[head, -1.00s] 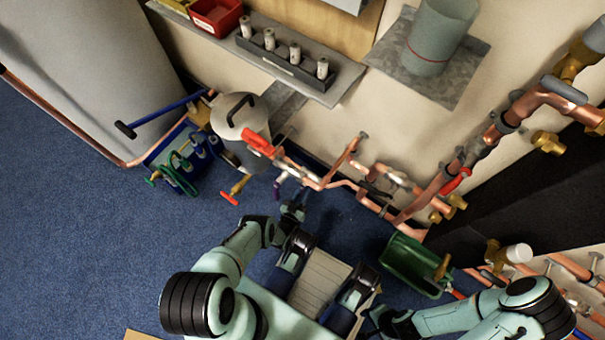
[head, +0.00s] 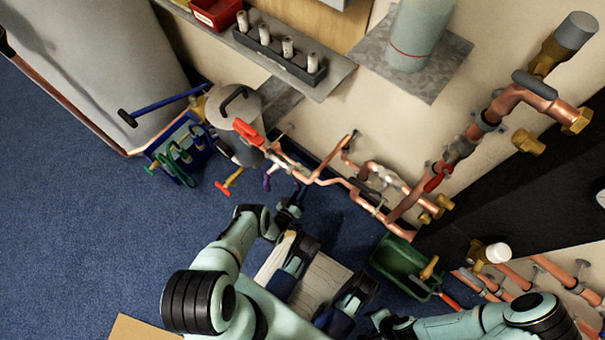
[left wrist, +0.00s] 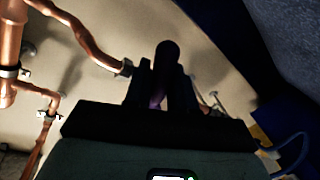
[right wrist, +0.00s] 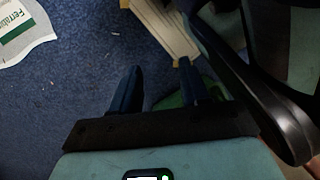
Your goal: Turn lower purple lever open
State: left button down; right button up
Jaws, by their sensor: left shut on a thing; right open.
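The lower purple lever (head: 267,182) is on the copper pipework by the wall, low down and close to the floor in the head view. My left gripper (head: 290,204) is at it, partly hidden by its own wrist. In the left wrist view the left gripper's fingers (left wrist: 162,72) are closed around a dark, purple-tinted handle (left wrist: 166,55), which sticks up between them. The lever's exact angle is hard to tell because it is dark. My right gripper (right wrist: 158,75) is open and empty above the floor, low in the head view.
Copper pipes (head: 325,178) with a red lever (head: 249,132) run along the wall close to my left gripper. A green bin (head: 395,268) stands right. Blue carpet (head: 80,220) is clear at the left.

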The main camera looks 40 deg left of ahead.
pick_arm(q)
jog(key=n, duration=0.1)
jog(key=d+r+n, duration=0.1)
jog(key=n, duration=0.1)
jog(key=shift+d+g+h+p, duration=0.15)
jog(key=shift+g+h+p, duration=0.15)
jog(key=shift+g, duration=0.1)
jog(key=n, duration=0.1)
jog(key=d+r+n+h, duration=0.1)
jog(key=n, duration=0.1)
jog(key=shift+r+n, duration=0.15)
jog(key=shift+n, duration=0.15)
jog(key=shift+d+r+n+g, duration=0.1)
jog(key=shift+r+n+g, duration=0.3)
jog(key=shift+n, duration=0.5)
jog(key=shift+d+r+n+h, duration=0.15)
jog(key=shift+r+n+h, duration=0.45)
jog(key=shift+n, duration=0.4)
pick_arm(e)
jog(key=shift+w+r, duration=0.15)
jog(key=shift+w, duration=0.2)
pick_arm(q)
jog(key=shift+r, duration=0.1)
jog(key=c, duration=1.1)
grip_release()
jog(key=shift+o, duration=0.2)
jog(key=shift+s, duration=0.1)
